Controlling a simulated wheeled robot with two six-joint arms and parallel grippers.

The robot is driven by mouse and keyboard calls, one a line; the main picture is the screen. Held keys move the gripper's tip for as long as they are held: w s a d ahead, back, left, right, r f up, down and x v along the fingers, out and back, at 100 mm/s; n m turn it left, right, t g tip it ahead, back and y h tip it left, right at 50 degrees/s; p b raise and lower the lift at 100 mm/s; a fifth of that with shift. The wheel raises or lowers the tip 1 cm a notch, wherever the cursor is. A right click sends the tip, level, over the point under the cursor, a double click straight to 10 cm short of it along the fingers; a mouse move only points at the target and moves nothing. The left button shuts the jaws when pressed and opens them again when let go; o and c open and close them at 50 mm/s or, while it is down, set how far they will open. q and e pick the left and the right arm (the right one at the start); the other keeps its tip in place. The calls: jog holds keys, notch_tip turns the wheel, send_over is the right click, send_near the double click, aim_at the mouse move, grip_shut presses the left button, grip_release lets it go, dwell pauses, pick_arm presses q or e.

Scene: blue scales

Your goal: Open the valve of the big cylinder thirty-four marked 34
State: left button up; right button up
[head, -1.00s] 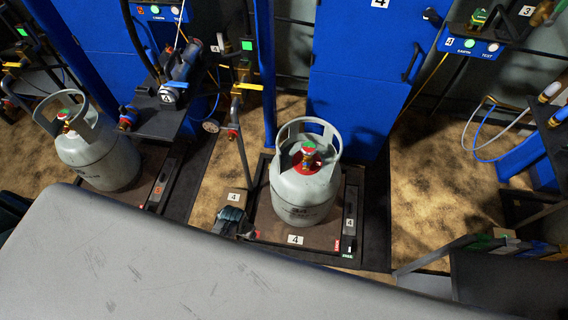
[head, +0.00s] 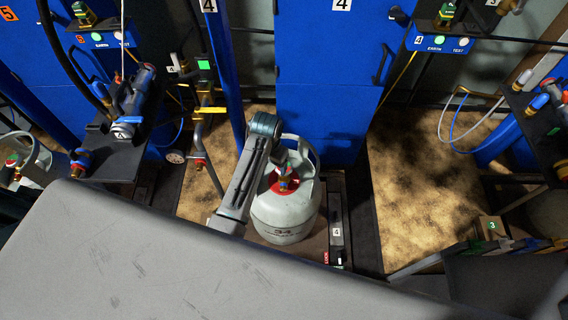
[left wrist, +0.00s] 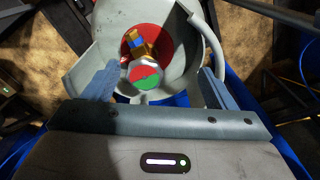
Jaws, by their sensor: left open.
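The big grey cylinder (head: 287,218) marked 34 stands upright on its platform, with a collar around its top. Its valve sits on a red disc inside the collar. In the left wrist view the handwheel (left wrist: 144,75), with a green and red top, shows beside a brass body (left wrist: 137,44). My left gripper (left wrist: 154,86) is open, with one finger to each side of the handwheel and visible gaps to it. In the head view my left arm reaches over the cylinder and its gripper (head: 285,160) partly hides the collar and valve. My right gripper is not in view.
A blue cabinet (head: 320,90) stands behind the cylinder. Pipes with a yellow handle (head: 208,110) rise to the left. A dark shelf with fittings (head: 545,115) is at the right. The collar wall (left wrist: 88,50) stands close to the fingers.

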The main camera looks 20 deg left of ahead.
pick_arm(q)
jog(key=w+d+r+m, duration=0.1)
jog(key=w+d+r, duration=0.2)
jog(key=w, duration=0.2)
jog(key=shift+g, duration=0.3)
notch_tip(320, 180, down, 10)
jog(key=shift+r, duration=0.2)
jog(key=shift+f, duration=0.35)
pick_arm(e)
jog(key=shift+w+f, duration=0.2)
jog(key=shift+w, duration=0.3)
pick_arm(q)
jog(key=shift+c, duration=0.5)
